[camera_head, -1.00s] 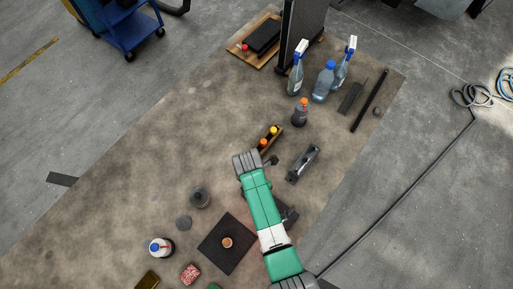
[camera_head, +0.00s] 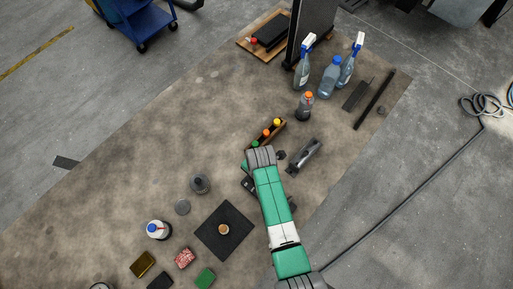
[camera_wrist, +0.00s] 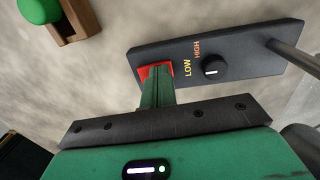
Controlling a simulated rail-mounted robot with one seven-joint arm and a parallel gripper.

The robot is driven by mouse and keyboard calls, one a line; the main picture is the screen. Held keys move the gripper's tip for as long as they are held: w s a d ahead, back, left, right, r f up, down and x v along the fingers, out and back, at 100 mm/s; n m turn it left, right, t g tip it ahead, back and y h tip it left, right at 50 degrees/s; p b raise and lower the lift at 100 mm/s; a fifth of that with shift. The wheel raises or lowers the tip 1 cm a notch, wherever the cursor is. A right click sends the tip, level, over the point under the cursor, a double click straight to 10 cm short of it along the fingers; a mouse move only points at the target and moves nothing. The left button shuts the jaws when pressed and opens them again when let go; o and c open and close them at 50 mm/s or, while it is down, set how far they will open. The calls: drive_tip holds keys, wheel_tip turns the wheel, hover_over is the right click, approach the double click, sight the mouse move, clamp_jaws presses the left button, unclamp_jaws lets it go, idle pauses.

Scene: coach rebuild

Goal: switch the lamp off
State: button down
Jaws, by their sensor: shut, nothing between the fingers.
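A dark panel (camera_wrist: 235,55) in the wrist view carries a red switch (camera_wrist: 146,72), a black knob (camera_wrist: 213,66) and the words LOW and HIGH. A metal rod (camera_wrist: 293,58) meets its right end. No lamp head shows in the wrist view. My gripper (camera_wrist: 156,75) is shut and empty, its green fingertips at the red switch and covering part of it. I cannot tell whether they touch it, nor which way the switch is set. In the head view my arm hides most of this spot.
A wooden rack (camera_head: 268,134) with coloured knobs stands close by; its green knob (camera_wrist: 39,10) shows in the wrist view. A dark grey device (camera_head: 304,156) lies right of my arm. A black mat (camera_head: 239,246) with a small round item lies below. Bottles (camera_head: 329,76) stand farther back.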

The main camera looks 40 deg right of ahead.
drive_tip(key=shift+s+a+f, duration=0.1)
drive_tip(key=shift+f, duration=0.35)
drive_tip(key=shift+s+a+f, duration=0.1)
drive_tip(key=shift+f, duration=0.3)
wheel_tip(320, 180, up, 6)
drive_tip(key=p, duration=0.5)
drive_tip(key=shift+w+f, duration=0.1)
drive_tip(key=shift+f, duration=0.1)
wheel_tip(320, 180, up, 10)
drive_tip(key=s, duration=0.1)
drive_tip(key=shift+d, duration=0.3)
